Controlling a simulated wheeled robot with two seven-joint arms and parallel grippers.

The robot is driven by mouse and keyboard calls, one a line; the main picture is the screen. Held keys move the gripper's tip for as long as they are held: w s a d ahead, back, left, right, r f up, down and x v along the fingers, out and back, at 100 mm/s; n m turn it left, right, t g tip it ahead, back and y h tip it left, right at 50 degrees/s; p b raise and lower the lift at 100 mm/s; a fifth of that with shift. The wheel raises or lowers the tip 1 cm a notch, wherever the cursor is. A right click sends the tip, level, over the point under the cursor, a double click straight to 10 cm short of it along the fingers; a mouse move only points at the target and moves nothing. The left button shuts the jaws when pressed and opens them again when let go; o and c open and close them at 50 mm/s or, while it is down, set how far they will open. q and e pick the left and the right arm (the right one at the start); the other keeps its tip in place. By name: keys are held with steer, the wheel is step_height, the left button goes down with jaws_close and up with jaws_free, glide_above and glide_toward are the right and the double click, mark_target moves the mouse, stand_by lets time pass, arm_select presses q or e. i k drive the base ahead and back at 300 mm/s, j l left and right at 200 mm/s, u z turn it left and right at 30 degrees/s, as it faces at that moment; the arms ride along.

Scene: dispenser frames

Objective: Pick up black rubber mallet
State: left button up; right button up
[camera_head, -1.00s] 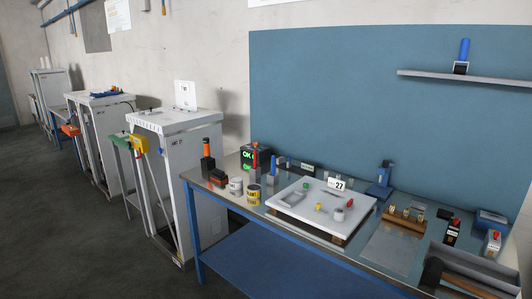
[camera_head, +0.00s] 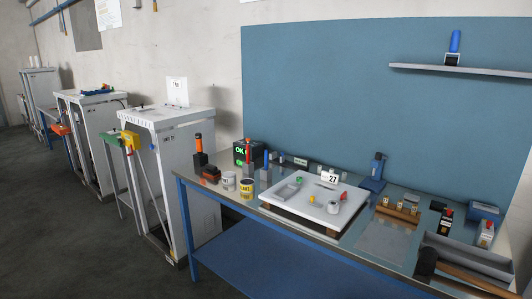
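The black rubber mallet (camera_head: 427,262) is at the bottom right of the head view, at the near right end of the workbench. Its dark head points left and its brown wooden handle (camera_head: 470,280) runs to the right. It lies along the near side of a grey open tray (camera_head: 468,250); whether it rests in the tray or on its edge I cannot tell. The far end of the handle is cut off by the frame or hard to make out. Neither of my grippers shows in the view.
The workbench (camera_head: 375,240) has a blue frame. A white board (camera_head: 300,212) with small parts stands left of the mallet, and a wooden block with brass pieces (camera_head: 398,209) behind it. A blue-grey panel (camera_head: 330,95) rises behind. Dark floor (camera_head: 80,220) is open at left.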

mark_target(427, 262)
steer(key=z, duration=1.4)
steer(key=i+j+z, duration=0.15)
steer(key=i, duration=0.15)
steer(key=i+j+z, duration=0.1)
steer(key=i, duration=0.2)
